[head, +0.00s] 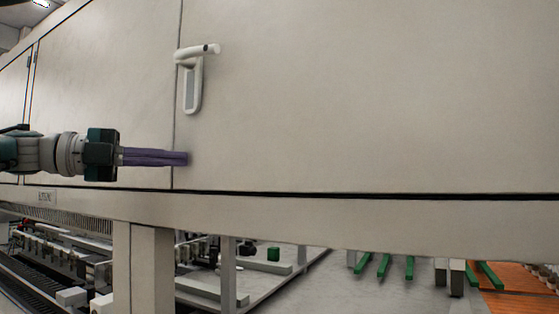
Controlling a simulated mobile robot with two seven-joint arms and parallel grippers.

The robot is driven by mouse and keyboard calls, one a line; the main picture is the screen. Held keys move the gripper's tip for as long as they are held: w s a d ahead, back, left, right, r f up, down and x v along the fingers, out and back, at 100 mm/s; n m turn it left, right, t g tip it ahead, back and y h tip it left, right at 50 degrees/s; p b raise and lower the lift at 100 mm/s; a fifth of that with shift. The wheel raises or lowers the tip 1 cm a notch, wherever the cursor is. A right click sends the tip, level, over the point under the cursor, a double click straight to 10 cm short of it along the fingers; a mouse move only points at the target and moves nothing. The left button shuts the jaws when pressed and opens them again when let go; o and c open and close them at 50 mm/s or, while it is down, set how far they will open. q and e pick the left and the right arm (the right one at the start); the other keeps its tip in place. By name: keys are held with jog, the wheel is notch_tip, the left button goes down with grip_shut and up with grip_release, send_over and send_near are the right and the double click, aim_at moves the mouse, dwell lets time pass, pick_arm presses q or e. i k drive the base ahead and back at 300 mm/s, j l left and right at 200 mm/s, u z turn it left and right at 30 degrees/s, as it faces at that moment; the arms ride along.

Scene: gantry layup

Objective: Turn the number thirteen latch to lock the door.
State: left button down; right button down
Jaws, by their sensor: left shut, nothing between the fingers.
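The latch (193,82) is a white handle on the pale door panel, beside the vertical door seam. The pale door (110,80) lies flat in line with the panel right of the seam. My left gripper (186,159) comes in from the left, with its purple fingers together and empty. The fingertips are below the latch, apart from it, near the seam. My right gripper is not in view.
A pale horizontal beam (300,217) runs under the panels, with a post (142,265) below it. Green bars (385,266) and machine parts (60,255) are beneath and behind. The panel face right of the latch is clear.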

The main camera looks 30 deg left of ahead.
aim_at(186, 58)
jog(key=k+j, duration=0.2)
jog(key=j, duration=0.15)
jog(key=k+j, duration=0.2)
jog(key=j, duration=0.15)
jog(key=k+j, duration=0.15)
jog(key=j, duration=0.2)
